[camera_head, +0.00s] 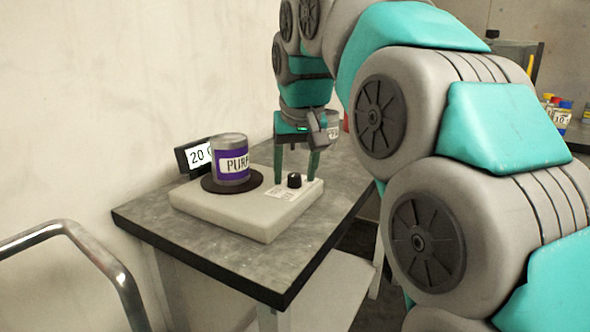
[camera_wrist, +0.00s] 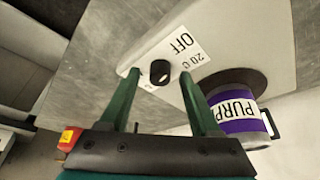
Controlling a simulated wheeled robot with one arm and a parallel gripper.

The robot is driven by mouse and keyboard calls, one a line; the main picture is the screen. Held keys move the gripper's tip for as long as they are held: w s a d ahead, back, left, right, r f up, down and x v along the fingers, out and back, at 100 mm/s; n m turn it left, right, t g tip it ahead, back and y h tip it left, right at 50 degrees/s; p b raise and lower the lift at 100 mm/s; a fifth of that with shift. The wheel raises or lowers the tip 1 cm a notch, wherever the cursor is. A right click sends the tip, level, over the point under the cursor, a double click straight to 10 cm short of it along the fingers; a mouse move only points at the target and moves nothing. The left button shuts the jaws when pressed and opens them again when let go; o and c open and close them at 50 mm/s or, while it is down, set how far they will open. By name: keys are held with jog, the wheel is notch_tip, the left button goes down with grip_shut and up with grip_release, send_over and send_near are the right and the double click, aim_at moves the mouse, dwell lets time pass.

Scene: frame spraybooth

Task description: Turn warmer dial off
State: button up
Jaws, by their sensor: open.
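The warmer (camera_head: 250,212) is a pale flat box on a grey table, with a black dial (camera_head: 294,180) on its top right. In the wrist view the dial (camera_wrist: 160,72) lies between my two green fingers, apart from both. A label (camera_wrist: 182,46) reading OFF and 20 C is beside the dial. My gripper (camera_head: 296,180) is open and points down, one finger on each side of the dial. A can (camera_head: 231,160) with a purple PURP label stands on the dark round plate (camera_head: 208,186) of the warmer. The dial's pointer mark is too small to read.
A black display (camera_head: 197,156) showing 20 stands behind the can, partly hidden by it. A metal rail (camera_head: 100,262) is at the lower left. Bare table (camera_head: 160,222) surrounds the warmer. Several coloured cans (camera_head: 560,112) stand on another surface at the far right.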

grip_shut()
dwell(0.4)
jog(key=shift+n, duration=0.4)
grip_release()
jog(key=shift+r, duration=0.15)
jog(key=v, duration=0.7)
jog(key=shift+d+r, duration=0.15)
jog(key=shift+r, duration=0.1)
jog(key=shift+s, duration=0.15)
dwell(0.3)
